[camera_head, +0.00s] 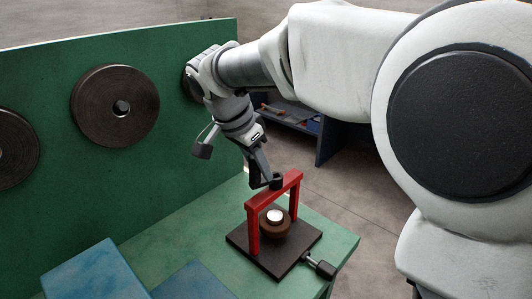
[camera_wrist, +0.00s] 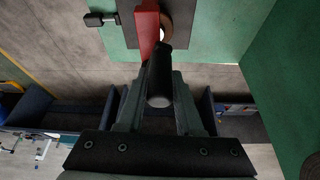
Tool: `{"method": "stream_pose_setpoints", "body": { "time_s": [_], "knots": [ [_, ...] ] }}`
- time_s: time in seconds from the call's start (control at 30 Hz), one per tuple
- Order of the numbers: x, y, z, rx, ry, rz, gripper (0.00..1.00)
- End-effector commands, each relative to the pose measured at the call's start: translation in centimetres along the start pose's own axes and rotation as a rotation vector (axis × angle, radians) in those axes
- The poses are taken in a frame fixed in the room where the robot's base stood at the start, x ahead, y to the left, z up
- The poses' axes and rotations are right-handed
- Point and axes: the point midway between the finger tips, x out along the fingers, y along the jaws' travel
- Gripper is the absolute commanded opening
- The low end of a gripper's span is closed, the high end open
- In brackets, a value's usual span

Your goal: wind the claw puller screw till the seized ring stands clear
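The claw puller's red frame (camera_head: 253,232) stands upright on a dark base plate (camera_head: 272,259); the frame also shows edge-on in the wrist view (camera_wrist: 147,30). The brown ring (camera_head: 270,228) sits under its crossbar, around a pale silver-topped post (camera_head: 274,216). The ring's lower part is hard to see.
The plate lies on a green bench (camera_head: 190,245), with a small black clamp knob (camera_head: 321,266) at its right corner. A green upright panel (camera_head: 150,180) with dark round rollers (camera_head: 115,106) stands to the left. Blue blocks (camera_head: 97,275) lie at front left. The floor at right is open.

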Motion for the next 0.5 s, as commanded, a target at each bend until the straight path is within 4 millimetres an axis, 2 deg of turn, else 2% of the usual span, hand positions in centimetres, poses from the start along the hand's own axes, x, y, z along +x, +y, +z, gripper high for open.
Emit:
{"method": "stream_pose_setpoints", "body": {
  "time_s": [0.03,0.1,0.13,0.37,0.5],
  "knots": [
    [-0.02,0.0,0.0,0.0,0.0,0.0,0.46],
    [-0.01,0.01,0.0,0.0,0.0,0.0,0.59],
    [0.0,0.02,0.0,0.0,0.0,0.0,0.6],
    [0.02,0.05,-0.01,0.0,0.0,0.001,0.6],
    [-0.68,-0.01,-0.05,0.0,0.001,-0.001,0.6]
  ]
}}
